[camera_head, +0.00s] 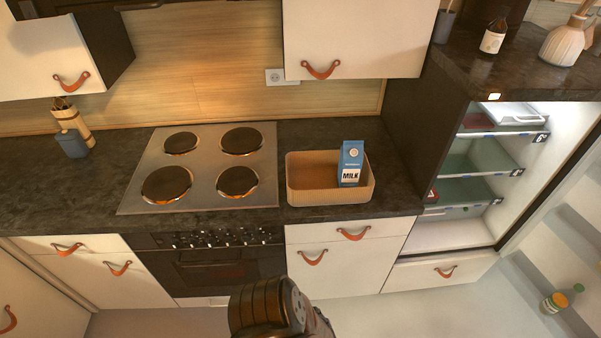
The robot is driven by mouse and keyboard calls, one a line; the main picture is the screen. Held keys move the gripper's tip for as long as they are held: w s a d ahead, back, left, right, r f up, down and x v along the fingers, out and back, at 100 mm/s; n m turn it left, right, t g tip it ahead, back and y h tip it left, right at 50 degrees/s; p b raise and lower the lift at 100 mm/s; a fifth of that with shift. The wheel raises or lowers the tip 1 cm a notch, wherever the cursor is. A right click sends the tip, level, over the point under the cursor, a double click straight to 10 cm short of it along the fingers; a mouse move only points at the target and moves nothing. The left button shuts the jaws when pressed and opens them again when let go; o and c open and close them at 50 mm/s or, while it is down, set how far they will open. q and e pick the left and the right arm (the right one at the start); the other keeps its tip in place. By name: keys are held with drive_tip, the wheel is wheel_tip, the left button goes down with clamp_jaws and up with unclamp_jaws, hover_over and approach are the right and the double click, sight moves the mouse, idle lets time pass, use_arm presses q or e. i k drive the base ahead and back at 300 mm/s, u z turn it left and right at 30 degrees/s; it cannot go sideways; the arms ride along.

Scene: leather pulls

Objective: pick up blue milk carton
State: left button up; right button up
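The blue milk carton (351,160) has a white lower part lettered MILK. It stands upright, with a slight lean in the picture, inside the right part of a tan open box (318,197). Its top rises above the box rim, and its base is hidden by the front wall. The box sits on the dark countertop, right of the stove. A dark brown rounded part of my own arm shows at the bottom middle, well below and apart from the carton. No gripper fingers show.
The four-plate stove (205,166) lies left of the box. A white upper cabinet (357,38) hangs above and behind the box. An open fridge (460,232) stands to the right, its door swung out with bottles on it. Drawers with leather pulls are below the counter.

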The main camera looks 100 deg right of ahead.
sight(351, 164)
drive_tip(key=i, duration=1.05)
drive_tip(key=z, duration=3.4)
